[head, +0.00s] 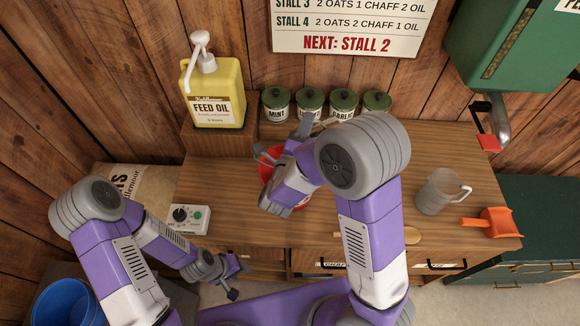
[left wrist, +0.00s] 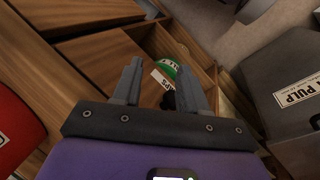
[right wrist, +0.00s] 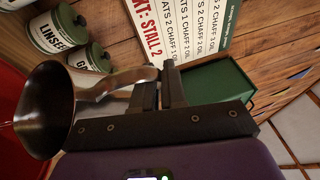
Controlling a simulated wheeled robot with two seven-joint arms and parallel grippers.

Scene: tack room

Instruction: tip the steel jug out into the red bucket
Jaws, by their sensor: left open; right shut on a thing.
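The red bucket (head: 265,172) stands on the bench in the head view, largely covered by my right arm; red also shows at the left edge of the right wrist view (right wrist: 8,95). My right gripper (right wrist: 158,80) is shut on the handle of the steel jug (right wrist: 45,108). The jug's wide dark mouth shows in the right wrist view and it looks tilted, beside the red bucket. Its contents cannot be made out. In the head view my right wrist mostly hides the jug. My left gripper (left wrist: 170,88) is open and empty, low by the bench's front edge.
Several green-lidded jars (head: 309,103) and a yellow feed oil jug (head: 214,92) stand at the back. A clear measuring jug (head: 437,192) and an orange scoop (head: 492,222) are at the right. An open drawer (left wrist: 165,45) lies below my left gripper.

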